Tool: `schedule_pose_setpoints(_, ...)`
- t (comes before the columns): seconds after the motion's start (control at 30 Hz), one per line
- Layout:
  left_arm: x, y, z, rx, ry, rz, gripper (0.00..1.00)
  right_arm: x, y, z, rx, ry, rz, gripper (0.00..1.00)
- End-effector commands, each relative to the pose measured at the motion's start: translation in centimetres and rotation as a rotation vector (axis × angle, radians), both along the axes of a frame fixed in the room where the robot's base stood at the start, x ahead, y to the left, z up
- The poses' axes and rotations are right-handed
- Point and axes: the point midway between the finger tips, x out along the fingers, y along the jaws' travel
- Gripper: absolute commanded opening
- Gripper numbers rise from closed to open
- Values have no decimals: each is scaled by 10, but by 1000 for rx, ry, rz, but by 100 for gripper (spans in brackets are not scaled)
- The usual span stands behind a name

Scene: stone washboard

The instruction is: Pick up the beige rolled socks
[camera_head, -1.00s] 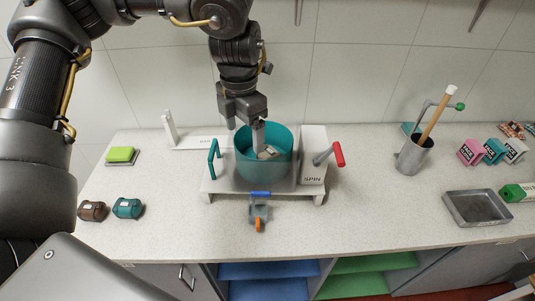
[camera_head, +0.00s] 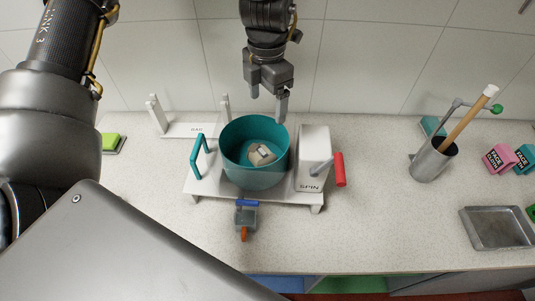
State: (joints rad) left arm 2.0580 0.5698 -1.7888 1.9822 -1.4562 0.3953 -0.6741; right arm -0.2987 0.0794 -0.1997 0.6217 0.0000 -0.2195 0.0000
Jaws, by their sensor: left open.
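The beige rolled socks (camera_head: 261,154), a small bundle with a pale band, lie at the bottom of the teal tub (camera_head: 240,178). The tub sits on a white stand marked SPIN. My left gripper (camera_head: 269,104) is open and empty, with its fingers pointing down at the back of the tub, above the socks in the picture. The fingers are clear of the socks. My right gripper is not in view.
A red-handled crank (camera_head: 340,169) is at the stand's right, and a teal handle (camera_head: 197,157) at its left. A metal cup (camera_head: 433,160) holding a stick and a grey tray (camera_head: 494,228) stand further right. The counter between is clear.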

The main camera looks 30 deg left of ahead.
Motion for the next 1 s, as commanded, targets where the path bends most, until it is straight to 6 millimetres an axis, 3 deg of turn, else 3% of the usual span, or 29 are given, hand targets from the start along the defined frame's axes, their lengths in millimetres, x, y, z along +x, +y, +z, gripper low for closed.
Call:
schedule_pose_setpoints(0.1,-5,12,-13,-1,-2,23,83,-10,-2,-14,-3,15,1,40)
schedule_pose_setpoints(0.3,-6,14,-35,-1,-2,30,83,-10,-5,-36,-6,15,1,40)
schedule_pose_setpoints(0.7,-6,12,-87,-1,-2,24,83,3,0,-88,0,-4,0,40)
schedule_pose_setpoints(1.0,-6,12,-93,-1,0,25,83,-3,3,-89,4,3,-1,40)
